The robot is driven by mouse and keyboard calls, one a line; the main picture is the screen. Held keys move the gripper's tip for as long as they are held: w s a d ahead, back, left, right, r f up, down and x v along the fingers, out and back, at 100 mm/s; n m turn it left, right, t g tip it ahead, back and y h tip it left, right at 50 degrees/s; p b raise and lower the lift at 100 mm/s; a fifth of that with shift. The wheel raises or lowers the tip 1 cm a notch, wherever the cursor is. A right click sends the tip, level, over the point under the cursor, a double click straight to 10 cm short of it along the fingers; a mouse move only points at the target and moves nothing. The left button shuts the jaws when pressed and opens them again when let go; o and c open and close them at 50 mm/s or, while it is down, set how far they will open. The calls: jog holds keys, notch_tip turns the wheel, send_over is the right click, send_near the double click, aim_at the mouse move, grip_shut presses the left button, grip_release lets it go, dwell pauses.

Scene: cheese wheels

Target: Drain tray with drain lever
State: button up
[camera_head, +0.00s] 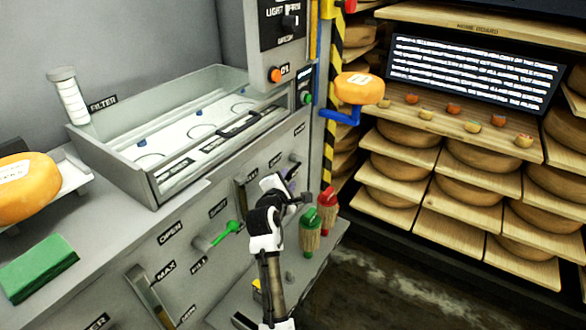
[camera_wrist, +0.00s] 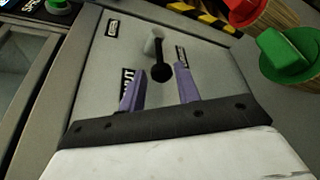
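The tray (camera_head: 146,181) is a clear-walled basin set in the grey counter at left-centre in the head view, with a pale floor and round outlines. A lever with a black knob (camera_wrist: 161,73) stands out from a grey panel in the wrist view; a label beside it is partly covered and appears to start with D. My gripper (camera_wrist: 159,88) is open, its two purple fingers on either side of the knob, with no clear contact. In the head view my gripper (camera_head: 291,186) is at the cabinet front, and my arm hides the lever there.
A green-handled lever (camera_head: 224,234) sticks out left of my arm. Green (camera_head: 310,233) and red (camera_head: 327,209) brush-like items stand close on the right. An orange cheese wheel (camera_head: 360,88) sits on a blue support. Cheese shelves (camera_head: 462,209) fill the right; the floor between is clear.

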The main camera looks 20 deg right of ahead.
aim_at(292, 172)
jog(key=x, duration=0.7)
jog(key=shift+w+d, duration=0.2)
jog(key=shift+w, duration=0.2)
jog(key=shift+p, duration=0.3)
grip_shut()
